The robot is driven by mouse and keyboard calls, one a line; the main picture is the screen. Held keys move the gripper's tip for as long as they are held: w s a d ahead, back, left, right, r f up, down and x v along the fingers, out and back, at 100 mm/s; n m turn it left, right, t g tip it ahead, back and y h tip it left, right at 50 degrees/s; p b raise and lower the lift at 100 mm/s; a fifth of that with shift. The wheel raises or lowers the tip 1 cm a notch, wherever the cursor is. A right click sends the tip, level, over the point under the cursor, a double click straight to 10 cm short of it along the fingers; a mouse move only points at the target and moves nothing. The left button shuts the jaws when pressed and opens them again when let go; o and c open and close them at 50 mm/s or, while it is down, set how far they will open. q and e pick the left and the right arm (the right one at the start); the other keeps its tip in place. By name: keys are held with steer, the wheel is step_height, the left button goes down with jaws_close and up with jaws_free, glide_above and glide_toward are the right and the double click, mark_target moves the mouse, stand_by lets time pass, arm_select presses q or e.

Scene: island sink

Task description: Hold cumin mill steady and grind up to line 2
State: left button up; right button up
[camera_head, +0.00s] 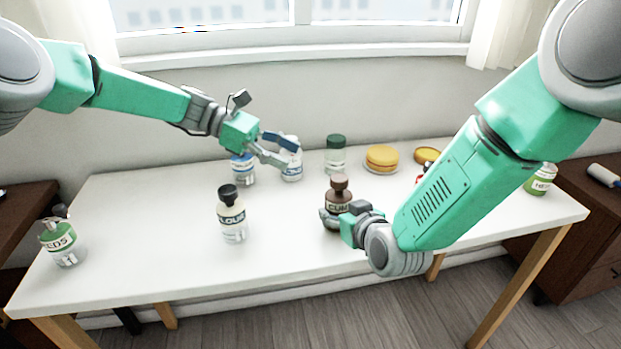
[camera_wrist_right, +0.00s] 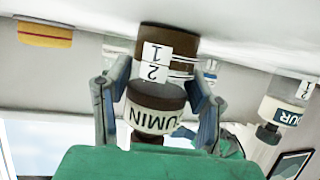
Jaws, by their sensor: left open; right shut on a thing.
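The cumin mill (camera_head: 339,184) is a brown-topped bottle standing upright near the table's front edge. My right gripper (camera_head: 335,215) is shut around its lower body. In the right wrist view, where the scene is upside down, the mill (camera_wrist_right: 155,118) sits between the two fingers of the right gripper (camera_wrist_right: 158,88). A white label there shows the marks 1 and 2 with pale lines. Brown fills the base part near these marks; I cannot tell its exact level. My left gripper (camera_head: 284,152) is open, above the back of the table, away from the mill, in front of a white bottle.
On the white table (camera_head: 150,230) stand a flour bottle (camera_head: 233,218), a seeds bottle (camera_head: 62,243), a blue-labelled bottle (camera_head: 243,170), the white bottle (camera_head: 291,173), a green-lidded jar (camera_head: 335,158), a yellow stack (camera_head: 382,156) and a green herb bottle (camera_head: 540,181). Room is free left of the mill.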

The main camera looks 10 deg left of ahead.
steer(key=shift+f, duration=0.1)
steer(key=o, duration=1.3)
